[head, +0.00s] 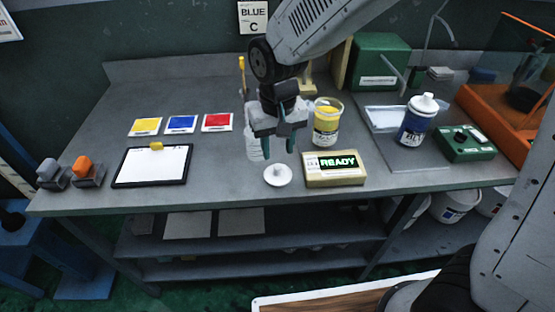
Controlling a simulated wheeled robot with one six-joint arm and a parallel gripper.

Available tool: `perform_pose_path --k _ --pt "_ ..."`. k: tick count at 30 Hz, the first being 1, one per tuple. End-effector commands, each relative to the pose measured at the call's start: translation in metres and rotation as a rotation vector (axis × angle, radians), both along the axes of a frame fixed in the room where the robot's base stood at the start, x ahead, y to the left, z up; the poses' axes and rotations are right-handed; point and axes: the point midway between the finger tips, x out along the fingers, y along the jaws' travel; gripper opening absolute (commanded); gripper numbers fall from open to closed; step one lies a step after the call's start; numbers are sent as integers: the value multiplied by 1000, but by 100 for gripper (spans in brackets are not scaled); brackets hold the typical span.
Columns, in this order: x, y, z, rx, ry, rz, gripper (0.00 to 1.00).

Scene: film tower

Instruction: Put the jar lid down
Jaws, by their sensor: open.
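The jar lid (278,176) is a white disc with a small knob on top. It lies on the grey bench, near its front edge, left of the box marked READY. My gripper (277,142) points down just above and behind the lid. Its fingers are apart with nothing seen between them, and a gap shows between the fingertips and the lid. A jar with yellow contents (326,124) stands upright and uncovered to the right of my gripper. A pale, clear vessel (252,148) is partly hidden behind my gripper's left side.
The READY box (335,168) is close to the lid on the right. A blue-labelled bottle (417,120) and a green device (466,143) stand farther right. A clipboard (152,166) and yellow, blue and red cards (181,124) lie left. Bench between clipboard and lid is clear.

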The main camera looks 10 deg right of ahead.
Motion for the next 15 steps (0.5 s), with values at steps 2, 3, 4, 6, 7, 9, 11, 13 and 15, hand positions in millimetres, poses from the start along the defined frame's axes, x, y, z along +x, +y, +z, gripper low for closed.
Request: perform_pose_path --k 2,3,4,6,7,9,11,13,15 --pt "1 0 18 2 -5 0 40" --pt "1 0 26 2 -5 0 40" --pt "0 0 30 2 -3 0 40" --pt "0 0 41 2 -3 0 40" --pt "1 0 45 1 -2 0 40" --pt "0 0 51 0 -1 0 40" --pt "0 0 54 0 0 0 40" --pt "0 0 57 0 0 0 40" --pt "0 0 57 0 0 0 40"
